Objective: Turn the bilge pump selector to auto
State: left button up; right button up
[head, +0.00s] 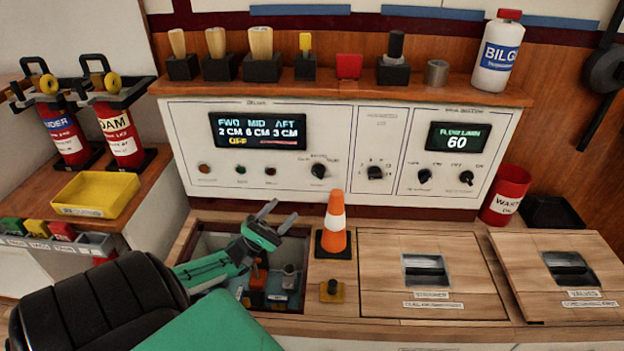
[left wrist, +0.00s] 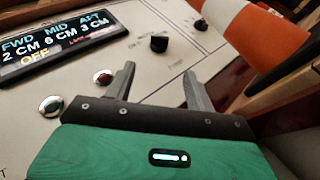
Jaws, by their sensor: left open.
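The bilge panel (head: 262,150) is at the left of the white console, with a lit display (head: 258,131) reading FWD 2 CM, MID 6 CM, AFT 3 CM and OFF. A black selector knob (head: 318,171) is at its lower right; its small labels are too blurred to read. In the left wrist view the knob (left wrist: 158,43) shows beyond and between my open fingers. My left gripper (head: 279,214) is open and empty, below and left of the knob, apart from it and above an open hatch. My right gripper is not in view.
An orange and white cone (head: 335,226) stands just right of my left gripper; it also looms in the left wrist view (left wrist: 252,38). Other knobs (head: 375,173) sit to the right on the console. The open hatch (head: 208,243) holds small parts. Closed wooden hatch covers (head: 400,244) lie to the right.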

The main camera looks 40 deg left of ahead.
aim_at(316, 175)
pick_arm(q)
jog(key=b+x, duration=0.1)
jog(key=x, duration=1.2)
jog(key=shift+f, duration=0.1)
jog(key=shift+c, duration=0.2)
jog(key=c, duration=0.9)
